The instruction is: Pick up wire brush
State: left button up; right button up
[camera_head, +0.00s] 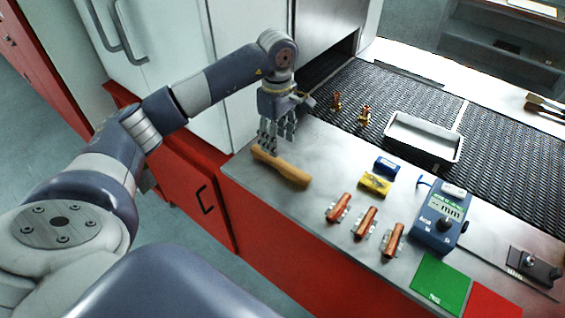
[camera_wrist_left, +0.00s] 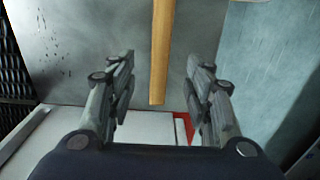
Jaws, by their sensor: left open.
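The wire brush (camera_head: 283,168) lies on the grey metal worktop near its left end; its wooden back and handle show, and I cannot make out the bristles. My left gripper (camera_head: 275,146) is open and points down just above the brush. In the left wrist view the wooden brush (camera_wrist_left: 160,52) runs in from the top edge, and its end lies between the two open fingers (camera_wrist_left: 160,92) with space on both sides. No contact shows. My right gripper is in neither view.
Several copper pieces in metal holders (camera_head: 366,222), a yellow block (camera_head: 375,184), a blue block (camera_head: 386,166) and a blue meter (camera_head: 440,215) stand right of the brush. A metal tray (camera_head: 402,125) and brass fittings (camera_head: 336,101) sit on the dark mesh belt (camera_head: 500,130) behind.

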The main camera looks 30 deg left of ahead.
aim_at(280, 161)
pick_arm(q)
notch_tip(280, 161, down, 3)
jog(key=shift+f+p, duration=0.2)
jog(key=shift+p, duration=0.2)
jog(key=shift+d+f+p, duration=0.15)
jog(key=shift+f+p, duration=0.35)
notch_tip(280, 161, down, 4)
jog(key=shift+s+d+f+p, duration=0.1)
jog(key=shift+d+p, duration=0.05)
jog(key=shift+p, duration=0.95)
jog(key=shift+f, duration=0.2)
grip_shut()
